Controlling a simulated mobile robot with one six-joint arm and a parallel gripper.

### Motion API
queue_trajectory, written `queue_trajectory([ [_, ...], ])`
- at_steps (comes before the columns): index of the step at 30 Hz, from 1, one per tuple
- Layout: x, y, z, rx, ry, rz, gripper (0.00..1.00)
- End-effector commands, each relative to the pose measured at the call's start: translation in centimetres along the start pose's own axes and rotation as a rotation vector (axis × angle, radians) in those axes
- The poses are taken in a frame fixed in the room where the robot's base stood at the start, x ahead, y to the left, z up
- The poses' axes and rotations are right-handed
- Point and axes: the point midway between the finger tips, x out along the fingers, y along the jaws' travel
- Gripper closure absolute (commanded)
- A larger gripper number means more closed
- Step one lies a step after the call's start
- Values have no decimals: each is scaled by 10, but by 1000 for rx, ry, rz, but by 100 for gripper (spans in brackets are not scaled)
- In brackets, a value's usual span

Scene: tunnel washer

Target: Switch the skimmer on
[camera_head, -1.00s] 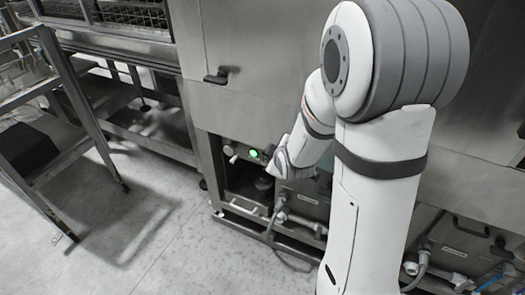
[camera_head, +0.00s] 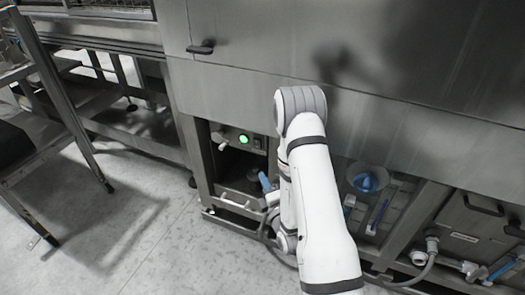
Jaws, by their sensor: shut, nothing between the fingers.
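A small control panel (camera_head: 230,137) sits in the open bay low in the steel machine, left of my arm. It has a lit round green light (camera_head: 243,140) and a small dark element (camera_head: 257,143) to its right, too small to read. I cannot tell whether this panel belongs to the skimmer, and no skimmer label is readable. A pale knob or handle end (camera_head: 223,146) sticks out at the panel's left. My white arm rises from the bottom and bends in front of the bay's right side.
A blue-handled fitting (camera_head: 265,182) and pipework stand close beside my arm. A blue funnel (camera_head: 366,181) sits in a bay to the right, with a labelled box (camera_head: 480,232) further right. A metal frame table (camera_head: 62,108) stands at left. Floor between is clear.

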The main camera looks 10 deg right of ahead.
Motion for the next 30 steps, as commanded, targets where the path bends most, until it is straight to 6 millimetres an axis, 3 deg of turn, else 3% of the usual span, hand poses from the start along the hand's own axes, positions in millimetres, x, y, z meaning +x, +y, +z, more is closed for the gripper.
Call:
queue_trajectory([
  [6,2,1,0,1,1,0,100],
  [10,14,1,-1,1,2,2,100],
  [24,107,0,3,1,0,3,100],
  [30,123,0,22,1,-1,1,100],
])
